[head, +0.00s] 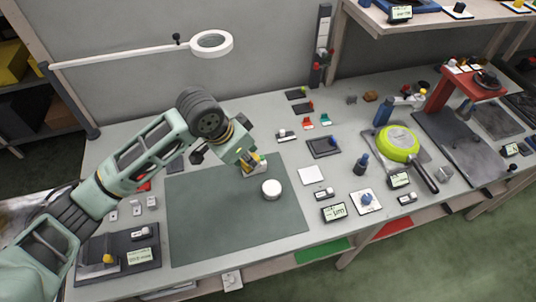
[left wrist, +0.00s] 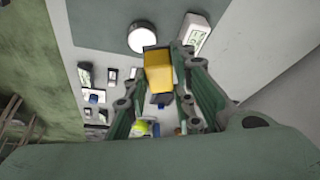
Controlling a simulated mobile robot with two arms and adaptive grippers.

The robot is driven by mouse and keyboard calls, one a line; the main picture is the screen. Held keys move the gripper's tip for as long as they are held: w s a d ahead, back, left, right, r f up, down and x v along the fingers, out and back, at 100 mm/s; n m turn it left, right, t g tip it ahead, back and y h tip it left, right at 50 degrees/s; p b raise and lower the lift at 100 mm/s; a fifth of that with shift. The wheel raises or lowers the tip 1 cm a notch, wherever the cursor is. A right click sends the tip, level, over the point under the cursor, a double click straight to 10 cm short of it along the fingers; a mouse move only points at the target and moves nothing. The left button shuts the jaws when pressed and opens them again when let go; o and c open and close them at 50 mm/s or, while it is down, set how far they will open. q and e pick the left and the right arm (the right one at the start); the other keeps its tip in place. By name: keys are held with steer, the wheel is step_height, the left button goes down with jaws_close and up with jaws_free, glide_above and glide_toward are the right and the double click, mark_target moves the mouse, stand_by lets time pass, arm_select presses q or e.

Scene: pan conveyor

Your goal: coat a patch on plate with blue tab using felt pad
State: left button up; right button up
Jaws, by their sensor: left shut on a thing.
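My left gripper (head: 247,156) is shut on a small yellow block (left wrist: 158,75), which sits between the fingers in the left wrist view. In the head view this block is at the far edge of the green mat (head: 210,225); a pale part shows under it. It may be the felt pad's holder, but its underside is hidden. A dark plate (head: 321,149) with a small blue spot at its edge lies right of the mat, apart from the gripper. It may be the plate with the blue tab. My right gripper is not in view.
A white round jar (head: 271,190) stands on the mat near the gripper. A ring lamp (head: 211,43) hangs over the back. Most of the mat is clear.

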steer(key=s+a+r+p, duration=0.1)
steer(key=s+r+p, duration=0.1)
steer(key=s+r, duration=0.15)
arm_select(q)
steer(key=d+f+m, duration=0.1)
steer(key=d+f, duration=0.1)
steer(key=d+f+m+g+b, duration=0.1)
steer(key=d+f+m, duration=0.1)
steer(key=d+f+m+h, duration=0.1)
steer(key=f, duration=0.1)
steer(key=shift+w+d+m+b, duration=0.25)
steer(key=shift+d+m+b, duration=0.15)
step_height(320, 180, down, 3)
steer(key=b, duration=0.3)
steer(key=shift+f+b, duration=0.2)
steer(key=shift+b, duration=0.2)
steer(key=shift+f+b, duration=0.55)
steer(key=shift+b, duration=0.05)
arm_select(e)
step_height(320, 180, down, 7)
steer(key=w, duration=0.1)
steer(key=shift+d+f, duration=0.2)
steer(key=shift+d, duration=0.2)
arm_select(q)
steer(key=shift+g, duration=0.3)
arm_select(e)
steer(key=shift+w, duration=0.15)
